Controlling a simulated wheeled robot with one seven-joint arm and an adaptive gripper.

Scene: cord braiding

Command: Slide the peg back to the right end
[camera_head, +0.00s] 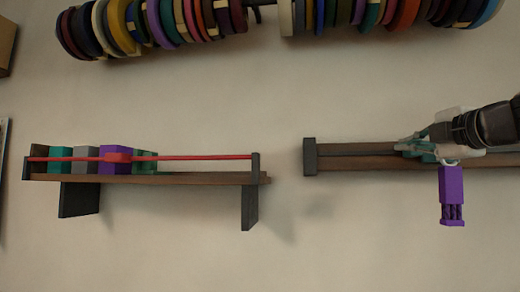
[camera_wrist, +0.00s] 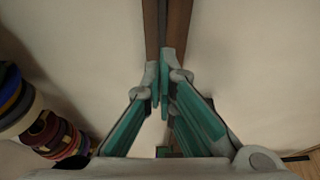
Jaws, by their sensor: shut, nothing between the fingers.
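A brown rail (camera_head: 370,162) with a dark slot and a dark left end block (camera_head: 310,157) runs along the wall at the right. My gripper (camera_head: 408,147) is shut over the rail. A purple block (camera_head: 452,184) with short dark purple parts at its lower end hangs below the rail, just right of my fingertips. I cannot make out a separate peg; it may be this block or hidden behind my gripper. In the wrist view my fingertips (camera_wrist: 160,88) are together at the rail (camera_wrist: 178,30), with nothing seen between them. The rail's right end is out of view.
A shelf (camera_head: 190,178) at the left holds several coloured blocks behind a red bar (camera_head: 200,157). A row of coloured discs (camera_head: 160,22) spans the top. The wall below the rail is clear apart from the purple block.

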